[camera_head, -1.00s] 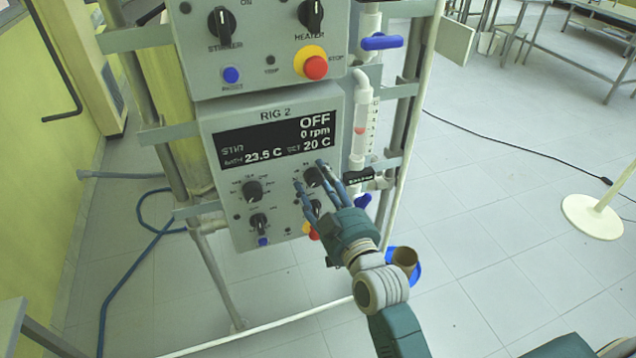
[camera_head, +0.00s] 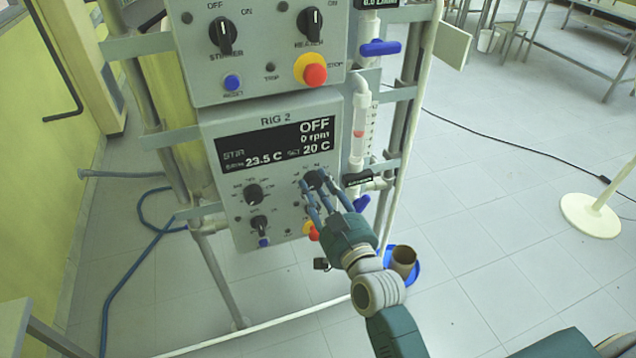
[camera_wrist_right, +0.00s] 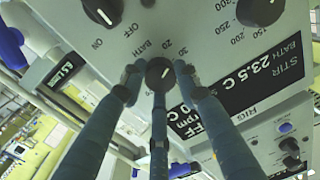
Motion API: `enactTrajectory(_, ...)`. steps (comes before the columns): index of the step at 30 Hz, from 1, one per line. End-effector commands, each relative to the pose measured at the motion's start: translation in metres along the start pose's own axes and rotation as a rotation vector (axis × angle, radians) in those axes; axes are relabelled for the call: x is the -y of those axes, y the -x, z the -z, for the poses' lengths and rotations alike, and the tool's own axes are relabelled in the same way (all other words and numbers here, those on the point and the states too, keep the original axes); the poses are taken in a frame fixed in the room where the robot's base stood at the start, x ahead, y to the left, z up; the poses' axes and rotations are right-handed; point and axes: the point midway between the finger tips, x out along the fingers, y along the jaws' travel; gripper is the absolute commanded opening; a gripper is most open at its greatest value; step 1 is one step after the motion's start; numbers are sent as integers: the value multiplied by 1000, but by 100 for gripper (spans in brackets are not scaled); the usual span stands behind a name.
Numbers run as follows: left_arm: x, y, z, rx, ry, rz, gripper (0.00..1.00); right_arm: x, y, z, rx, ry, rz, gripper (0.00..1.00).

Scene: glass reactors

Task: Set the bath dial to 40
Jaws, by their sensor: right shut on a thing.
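The bath dial (camera_head: 314,179) is a black round knob at the right of the RIG 2 panel (camera_head: 224,206), below the display (camera_head: 275,143). The display reads OFF, 0 rpm, bath 23.5 C and set 20 C. My right gripper (camera_head: 321,184) is shut on the bath dial, its slim blue fingers around the knob. In the right wrist view the dial (camera_wrist_right: 160,73) sits between the fingertips, with BATH, 20 and 30 printed beside it and its white mark near the 20. My left gripper is not in view.
Another black dial (camera_head: 253,194) and a switch knob (camera_head: 259,223) sit left on the panel. A red and yellow stop button (camera_head: 312,233) is partly hidden below my fingers. A glass tube with a blue valve (camera_head: 380,47) stands right.

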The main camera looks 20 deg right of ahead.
Motion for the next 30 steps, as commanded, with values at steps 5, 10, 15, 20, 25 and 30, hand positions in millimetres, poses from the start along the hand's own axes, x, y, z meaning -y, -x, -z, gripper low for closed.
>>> enactTrajectory(5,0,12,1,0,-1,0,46,0,-1,8,-19,-168,-1,5)
enactTrajectory(10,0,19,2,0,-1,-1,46,0,-1,8,-28,-330,-2,5)
enactTrajectory(15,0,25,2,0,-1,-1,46,-1,-1,8,-37,-490,-3,5)
enactTrajectory(20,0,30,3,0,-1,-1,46,-1,-1,8,-45,-638,-4,5)
enactTrajectory(25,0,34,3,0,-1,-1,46,-2,-1,7,-53,-777,-4,5)
enactTrajectory(30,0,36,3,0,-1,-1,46,-2,-1,7,-58,-885,-4,5)
